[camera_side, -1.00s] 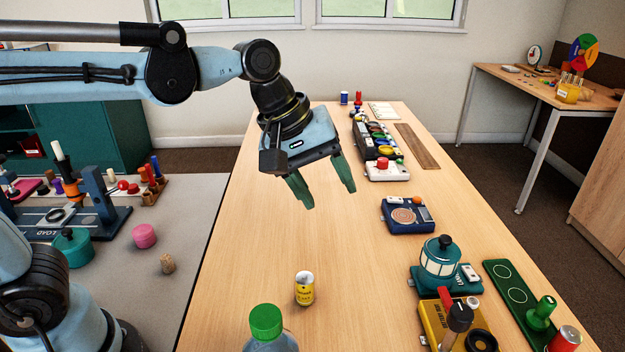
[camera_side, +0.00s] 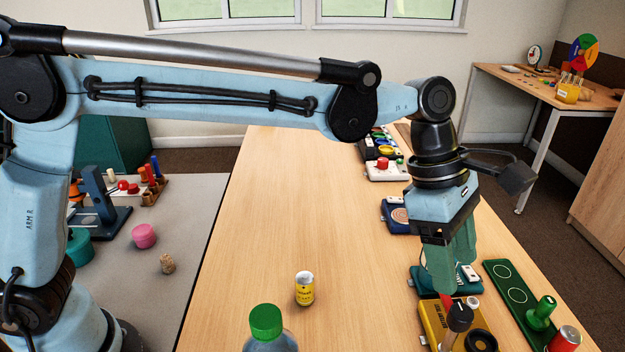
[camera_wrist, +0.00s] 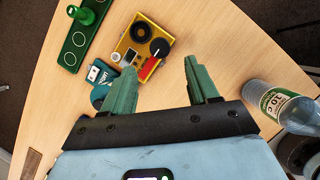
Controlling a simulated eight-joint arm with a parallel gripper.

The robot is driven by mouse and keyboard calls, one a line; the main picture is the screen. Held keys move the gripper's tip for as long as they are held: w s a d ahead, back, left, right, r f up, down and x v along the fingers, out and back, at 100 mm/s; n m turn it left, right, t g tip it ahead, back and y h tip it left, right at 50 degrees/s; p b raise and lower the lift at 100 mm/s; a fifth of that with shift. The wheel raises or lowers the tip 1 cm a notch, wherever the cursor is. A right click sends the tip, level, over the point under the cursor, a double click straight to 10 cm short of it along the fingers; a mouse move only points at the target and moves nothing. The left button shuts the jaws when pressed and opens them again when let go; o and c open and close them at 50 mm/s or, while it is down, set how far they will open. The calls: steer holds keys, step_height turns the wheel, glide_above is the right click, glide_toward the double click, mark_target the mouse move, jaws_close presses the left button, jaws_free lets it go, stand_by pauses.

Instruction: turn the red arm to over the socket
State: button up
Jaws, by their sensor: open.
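A yellow box (camera_side: 432,318) stands at the near right of the table. It also shows in the wrist view (camera_wrist: 128,44). On it is a black knob (camera_wrist: 159,47) with a red arm (camera_wrist: 148,70) that points away from a black ring-shaped socket (camera_wrist: 140,31). In the side view the socket (camera_side: 481,340) is at the box's near right, and the red arm (camera_side: 445,298) shows only in part below my fingers. My gripper (camera_side: 447,288) is open and points down above the box's far side. In the wrist view the red arm appears between my fingers' directions (camera_wrist: 161,65), apart from them.
A teal device (camera_side: 468,280) stands just behind the box, partly hidden by my gripper. A green board (camera_side: 510,291) with a green peg and a red can (camera_side: 565,339) are to the right. A yellow can (camera_side: 304,289) and a green-capped bottle (camera_side: 266,322) stand left. The table's middle is clear.

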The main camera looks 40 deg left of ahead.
mark_target(462, 311)
steer(key=x, duration=0.7)
steer(key=shift+d+f, duration=0.1)
steer(key=shift+f, duration=0.15)
steer(key=c, duration=1)
